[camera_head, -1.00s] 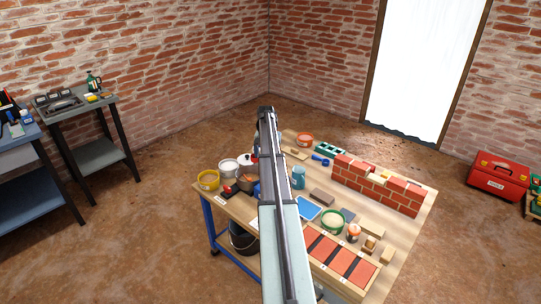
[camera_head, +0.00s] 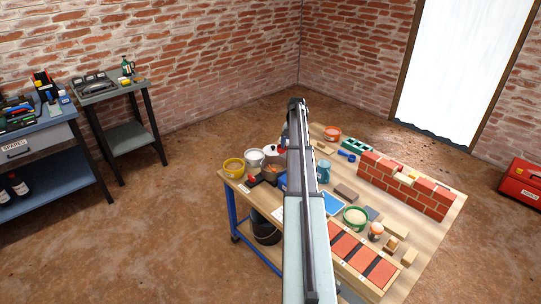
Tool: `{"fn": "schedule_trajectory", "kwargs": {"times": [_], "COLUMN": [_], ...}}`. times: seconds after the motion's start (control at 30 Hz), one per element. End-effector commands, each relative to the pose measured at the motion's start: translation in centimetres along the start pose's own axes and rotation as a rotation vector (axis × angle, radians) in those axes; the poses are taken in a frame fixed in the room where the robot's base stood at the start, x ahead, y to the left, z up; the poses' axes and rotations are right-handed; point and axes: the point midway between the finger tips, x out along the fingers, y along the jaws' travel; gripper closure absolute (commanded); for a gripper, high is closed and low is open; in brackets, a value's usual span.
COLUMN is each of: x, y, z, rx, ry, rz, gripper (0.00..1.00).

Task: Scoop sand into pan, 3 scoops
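A green tub (camera_head: 355,218) with pale, sand-like contents stands on the workbench, right of my arm. A small blue scoop-like tool (camera_head: 346,155) lies farther back, beside a green block. Left of my arm, partly covered by it, are a dark low box (camera_head: 264,179) and a brownish round dish; I cannot tell which thing is the pan. My own arm link runs up the middle of the view over the bench and hides what is behind it. My gripper is hidden, and no fingers can be made out.
A low brick wall (camera_head: 405,186) stands at the bench's back right. Red panels (camera_head: 363,258) lie along the front. A black bucket (camera_head: 265,230) is underneath.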

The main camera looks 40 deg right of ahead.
Motion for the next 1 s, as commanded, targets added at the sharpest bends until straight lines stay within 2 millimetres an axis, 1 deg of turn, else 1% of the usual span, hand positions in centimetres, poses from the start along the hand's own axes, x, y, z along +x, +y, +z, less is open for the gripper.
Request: {"fn": "schedule_trajectory", "kwargs": {"times": [0.47, 0.57, 0.67, 0.77, 0.87, 0.9, 0.97, 1.0], "x": [0.0, 0.0, 0.1, 0.4, 0.9, 1.2, 1.6, 1.9], "y": [0.0, -0.5, -1.9, -4.6, -8.1, -9.7, -12.0, -13.5], "z": [0.0, 0.1, 0.5, 1.4, 2.5, 3.1, 3.7, 4.1], "rx": [0.0, -0.005, -0.022, -0.053, -0.095, -0.113, -0.139, -0.156], "ry": [0.0, 0.0, 0.0, 0.0, 0.0, 0.001, 0.002, 0.002], "rz": [0.001, 0.009, 0.021, 0.035, 0.049, 0.055, 0.063, 0.068], "gripper": [0.44, 0.44, 0.44, 0.44, 0.44, 0.44, 0.44, 0.44]}}
